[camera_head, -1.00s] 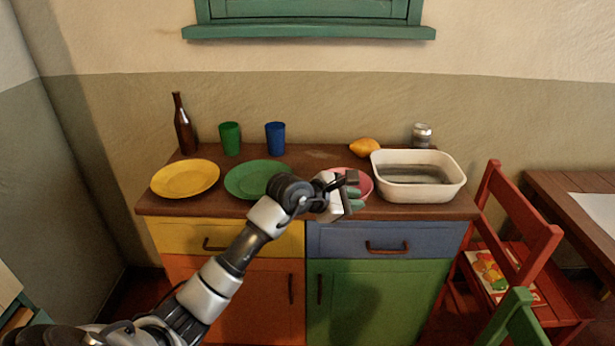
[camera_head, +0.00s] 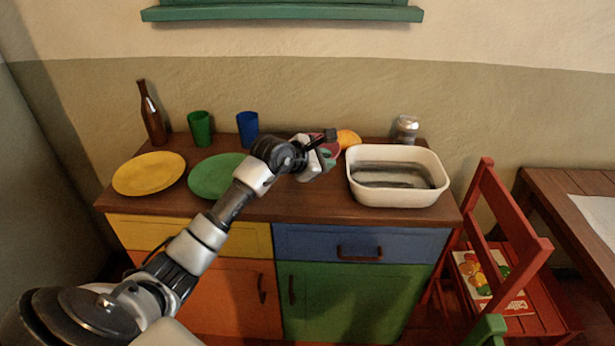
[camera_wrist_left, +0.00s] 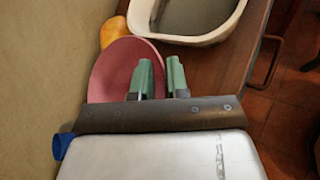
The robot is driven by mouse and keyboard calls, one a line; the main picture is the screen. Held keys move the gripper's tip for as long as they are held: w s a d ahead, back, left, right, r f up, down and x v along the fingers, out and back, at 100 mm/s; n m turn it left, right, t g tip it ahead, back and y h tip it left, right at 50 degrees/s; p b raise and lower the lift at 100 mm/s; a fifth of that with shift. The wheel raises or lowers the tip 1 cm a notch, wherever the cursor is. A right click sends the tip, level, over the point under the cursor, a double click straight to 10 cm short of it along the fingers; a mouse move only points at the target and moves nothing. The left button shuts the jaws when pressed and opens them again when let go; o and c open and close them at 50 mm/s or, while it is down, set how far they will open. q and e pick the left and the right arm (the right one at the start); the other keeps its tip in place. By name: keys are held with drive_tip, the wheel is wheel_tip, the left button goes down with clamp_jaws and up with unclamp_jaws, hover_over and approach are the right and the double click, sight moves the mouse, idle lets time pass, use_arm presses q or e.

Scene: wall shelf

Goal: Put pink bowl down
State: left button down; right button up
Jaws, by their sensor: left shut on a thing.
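The pink bowl (camera_head: 333,150) shows in the head view just past my left gripper (camera_head: 328,151), which hides much of it. It lies left of the white basin and in front of the yellow-orange fruit. In the left wrist view the pink bowl (camera_wrist_left: 113,68) shows as a round pink shape. The green fingertips of my left gripper (camera_wrist_left: 161,78) are shut on its rim, one over the bowl and one outside it. I cannot tell whether the bowl touches the counter. My right gripper is out of view.
The wooden counter (camera_head: 300,205) bears a white basin (camera_head: 397,196), a fruit (camera_head: 349,138), a can (camera_head: 405,128), a green plate (camera_head: 207,180), a yellow plate (camera_head: 149,173), two cups and a bottle (camera_head: 152,115). The counter's front middle is clear. A red chair (camera_head: 500,225) stands right.

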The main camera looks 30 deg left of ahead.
use_arm(q)
drive_tip(key=s+a+f, duration=0.2)
drive_tip(key=shift+s+a+f, duration=0.15)
drive_tip(key=shift+a+f, duration=0.15)
drive_tip(key=shift+a, duration=0.05)
wheel_tip(320, 180, down, 3)
drive_tip(key=shift+f+p, duration=0.2)
drive_tip(key=shift+p, duration=0.25)
drive_tip(key=shift+f, duration=0.2)
drive_tip(key=c, duration=1.1)
unclamp_jaws()
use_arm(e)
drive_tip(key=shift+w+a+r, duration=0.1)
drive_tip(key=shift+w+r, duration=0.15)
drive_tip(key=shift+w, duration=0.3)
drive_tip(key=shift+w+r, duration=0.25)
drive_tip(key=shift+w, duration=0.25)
use_arm(q)
drive_tip(key=shift+r, duration=0.1)
drive_tip(key=b+v, duration=0.1)
drive_tip(key=v, duration=1)
drive_tip(key=shift+s+r, duration=0.2)
drive_tip(key=shift+s, duration=0.15)
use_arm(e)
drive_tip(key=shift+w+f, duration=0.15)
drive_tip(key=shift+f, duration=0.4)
